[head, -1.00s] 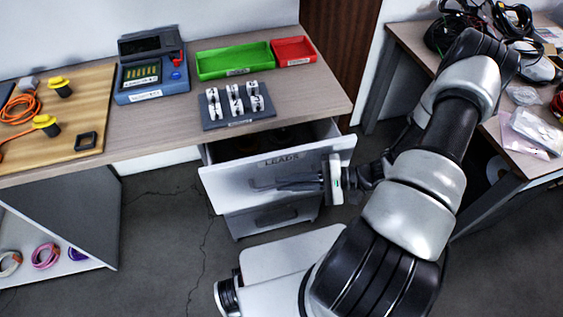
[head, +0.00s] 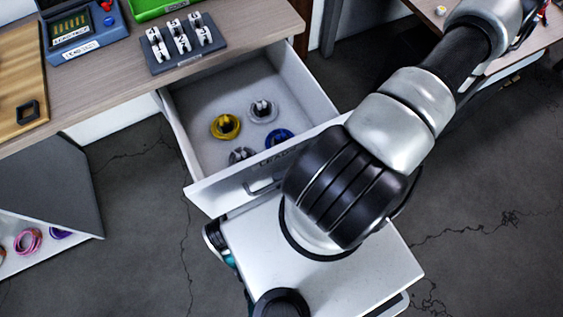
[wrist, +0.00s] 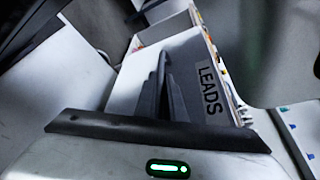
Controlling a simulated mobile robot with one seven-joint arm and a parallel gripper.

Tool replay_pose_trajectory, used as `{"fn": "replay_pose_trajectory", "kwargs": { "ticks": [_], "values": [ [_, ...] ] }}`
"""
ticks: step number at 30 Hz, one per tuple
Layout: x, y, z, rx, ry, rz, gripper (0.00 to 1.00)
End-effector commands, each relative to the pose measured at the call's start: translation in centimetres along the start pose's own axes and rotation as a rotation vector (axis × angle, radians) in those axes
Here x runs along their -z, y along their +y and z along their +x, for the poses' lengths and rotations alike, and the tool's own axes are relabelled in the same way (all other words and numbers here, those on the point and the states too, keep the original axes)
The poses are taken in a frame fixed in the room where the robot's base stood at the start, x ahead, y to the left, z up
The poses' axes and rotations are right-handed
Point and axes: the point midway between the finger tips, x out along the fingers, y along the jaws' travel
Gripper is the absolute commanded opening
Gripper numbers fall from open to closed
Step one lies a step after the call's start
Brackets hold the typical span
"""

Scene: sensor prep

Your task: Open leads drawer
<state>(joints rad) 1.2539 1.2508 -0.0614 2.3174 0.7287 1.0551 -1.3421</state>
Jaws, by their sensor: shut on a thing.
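The leads drawer (head: 310,83) stands pulled well out from under the workbench in the head view. Coiled leads lie inside it: a yellow one (head: 225,127), a blue one (head: 279,137) and two grey ones (head: 262,111). Its white front carries a LEADS label, which is also clear on the drawer front in the wrist view (wrist: 209,90). My gripper (wrist: 165,85) is shut on the handle in the wrist view; the exact contact is hard to see. In the head view my arm hides the gripper.
The workbench (head: 110,90) holds a dark rack (head: 183,45) with white pieces, a blue tester (head: 80,30) and a green tray (head: 155,6). A second table (head: 440,15) stands at upper right. Cracked grey floor (head: 130,210) is open on both sides.

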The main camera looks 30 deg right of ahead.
Motion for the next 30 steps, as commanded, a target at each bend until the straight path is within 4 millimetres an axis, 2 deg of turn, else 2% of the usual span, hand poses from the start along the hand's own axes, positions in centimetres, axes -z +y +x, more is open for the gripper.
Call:
{"fn": "replay_pose_trajectory", "kwargs": {
  "ticks": [13, 14, 15, 30],
  "values": [
    [-0.16, 0.15, -0.26, 0.0, 0.003, -0.002, 0.0],
    [-0.15, 0.15, -0.26, 0.0, 0.003, -0.002, 0.14],
    [-0.15, 0.15, -0.25, -0.001, 0.003, -0.002, 0.17],
    [-0.18, 0.17, -0.37, -0.001, 0.002, -0.001, 0.17]
  ]
}}
